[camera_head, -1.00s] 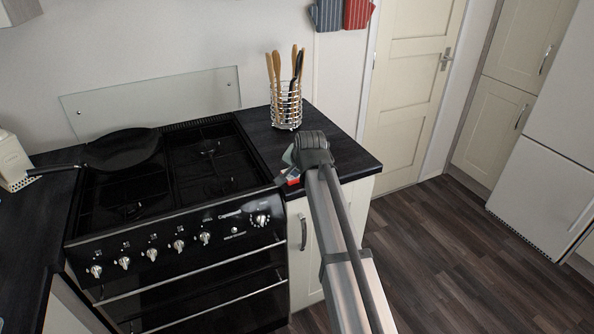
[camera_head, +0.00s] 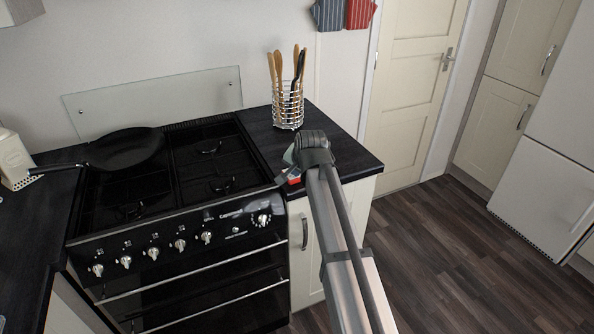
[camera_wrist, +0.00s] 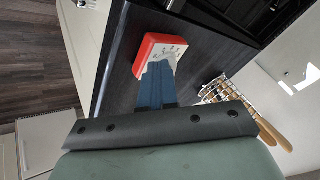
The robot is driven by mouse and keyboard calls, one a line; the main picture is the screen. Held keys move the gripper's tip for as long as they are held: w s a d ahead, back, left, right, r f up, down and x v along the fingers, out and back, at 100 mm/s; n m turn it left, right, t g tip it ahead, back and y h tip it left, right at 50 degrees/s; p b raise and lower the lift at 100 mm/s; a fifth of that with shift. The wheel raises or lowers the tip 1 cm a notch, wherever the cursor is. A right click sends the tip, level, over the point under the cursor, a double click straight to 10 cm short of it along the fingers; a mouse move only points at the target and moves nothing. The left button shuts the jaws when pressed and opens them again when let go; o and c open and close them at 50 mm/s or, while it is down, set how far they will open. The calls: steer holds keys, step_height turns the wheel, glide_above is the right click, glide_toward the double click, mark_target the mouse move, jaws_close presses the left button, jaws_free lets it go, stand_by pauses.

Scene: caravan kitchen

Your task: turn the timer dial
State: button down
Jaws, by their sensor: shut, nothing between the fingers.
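The timer (camera_wrist: 146,50) is a small red block with a white face and dark marks, on the dark worktop in the wrist view. In the head view only a bit of its red and white body (camera_head: 294,180) shows near the worktop's front edge, below my gripper (camera_head: 290,168). In the wrist view my gripper (camera_wrist: 156,70) is shut and empty, its blue-grey fingers together. The fingertips overlap the lower part of the white face. I cannot tell whether they touch it. The dial itself is not clearly seen, as the fingers cover part of the face.
A wire utensil holder (camera_head: 288,108) stands on the worktop (camera_head: 340,160) behind my gripper. The black cooker (camera_head: 175,190) with a frying pan (camera_head: 125,150) is to the left. Open floor (camera_head: 450,260) lies to the right.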

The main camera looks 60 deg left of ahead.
steer(key=shift+w+a, duration=0.35)
steer(key=shift+a, duration=0.3)
